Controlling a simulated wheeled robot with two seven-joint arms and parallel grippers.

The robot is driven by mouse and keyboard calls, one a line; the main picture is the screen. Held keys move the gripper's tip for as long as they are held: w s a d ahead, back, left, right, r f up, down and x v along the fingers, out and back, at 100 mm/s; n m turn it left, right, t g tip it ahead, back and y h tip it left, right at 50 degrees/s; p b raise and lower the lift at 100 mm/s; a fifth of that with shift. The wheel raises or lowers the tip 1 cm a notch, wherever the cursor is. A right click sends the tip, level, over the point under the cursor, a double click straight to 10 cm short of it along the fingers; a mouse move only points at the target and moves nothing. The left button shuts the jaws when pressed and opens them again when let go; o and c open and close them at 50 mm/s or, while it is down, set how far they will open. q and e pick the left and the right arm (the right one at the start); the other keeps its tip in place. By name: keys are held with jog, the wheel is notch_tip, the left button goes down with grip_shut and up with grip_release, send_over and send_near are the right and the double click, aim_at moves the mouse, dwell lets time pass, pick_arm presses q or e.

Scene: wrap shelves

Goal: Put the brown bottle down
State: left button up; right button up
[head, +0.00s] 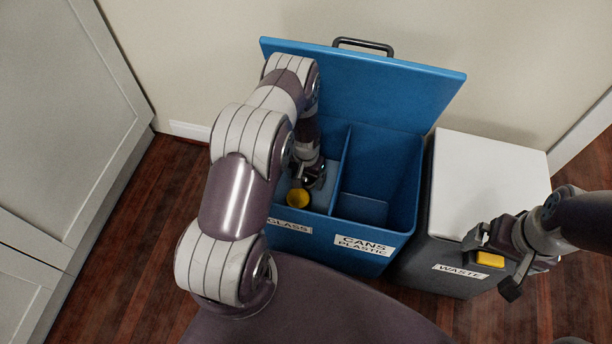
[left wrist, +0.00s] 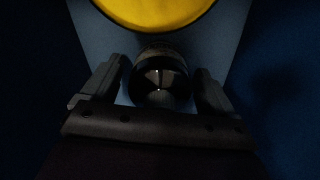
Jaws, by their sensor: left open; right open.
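My left gripper (head: 312,178) is down inside the glass compartment of the blue bin (head: 345,262). In the left wrist view its fingers are open, one on each side of a dark, shiny, rounded bottle (left wrist: 160,88). The bottle looks almost black in the shade, and I see it nearly end-on. A gap shows between it and the fingers. I cannot tell the bottle apart in the head view. A round yellow thing (head: 298,197) is beside the left gripper and also shows at the top of the left wrist view (left wrist: 155,10). My right gripper (head: 492,262) is open above the waste bin.
The blue bin's lid (head: 375,85) stands open against the wall. A divider separates glass from the cans and plastic compartment (head: 385,175), where I see no items. The grey waste bin (head: 455,275) with a white lid (head: 490,180) stands at right. Cabinets (head: 60,120) stand at left.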

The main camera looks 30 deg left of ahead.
pick_arm(q)
notch_tip(320, 180, up, 12)
jog(key=p, duration=0.5)
jog(key=shift+f, duration=0.15)
jog(key=d+r, duration=0.3)
jog(key=r, duration=0.9)
jog(key=s+d+r, duration=0.2)
jog(key=s+r, duration=0.5)
jog(key=s+d+r+t, duration=0.1)
jog(key=s+d+r, duration=0.2)
jog(key=s+r, duration=0.4)
jog(key=shift+s+d+r+m, duration=0.2)
jog(key=shift+s+r+m, duration=0.05)
jog(key=shift+r+m, duration=0.05)
